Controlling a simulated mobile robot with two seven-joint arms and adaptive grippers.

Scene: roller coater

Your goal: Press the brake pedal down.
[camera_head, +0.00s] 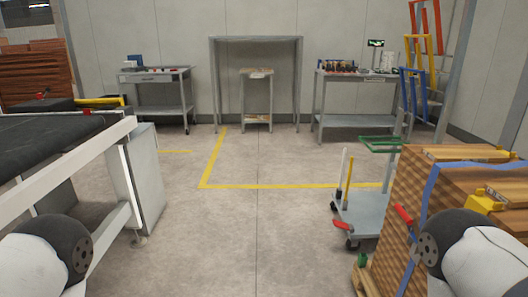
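A small red part (342,224), which looks like the brake pedal, sits at the near left corner of a grey platform cart (370,217). It is too small for me to tell whether it is up or down. The cart stands on the floor to the right of the middle, with a green frame and a yellow upright bar above its deck. Parts of my arms show at the bottom left and bottom right corners. Neither of my grippers is in view, and nothing of mine touches the cart.
A stack of wooden boards (430,190) with a blue strap and a red handle (403,215) stands close on the right, partly hiding the cart. A conveyor (75,150) runs along the left. The middle floor is clear, with yellow line markings. Workbenches stand along the back wall.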

